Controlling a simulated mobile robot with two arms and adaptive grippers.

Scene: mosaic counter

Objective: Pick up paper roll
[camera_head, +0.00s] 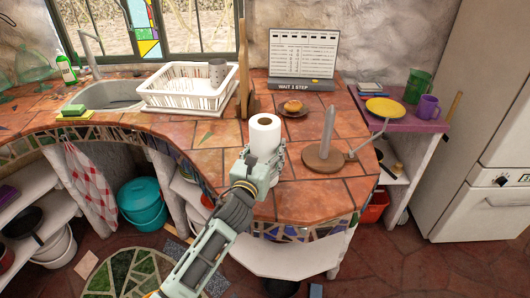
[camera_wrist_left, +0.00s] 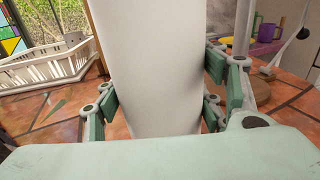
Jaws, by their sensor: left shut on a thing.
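The white paper roll (camera_head: 265,134) stands upright at the counter's front edge in the head view. My left gripper (camera_head: 262,160) is around it, with its fingers closed on the roll's sides. In the left wrist view the roll (camera_wrist_left: 152,65) fills the middle, between the green finger pads of the gripper (camera_wrist_left: 160,100). A paper roll holder (camera_head: 325,140) with a round wooden base and upright post stands empty to the right. My right gripper is not in view.
A white dish rack (camera_head: 190,98) with a grey cup stands back left. A bun on a small plate (camera_head: 294,109) lies behind the roll. A sign (camera_head: 301,57) stands at the back. A purple shelf at right holds a yellow plate (camera_head: 386,107) and mugs. Counter tiles left of the roll are clear.

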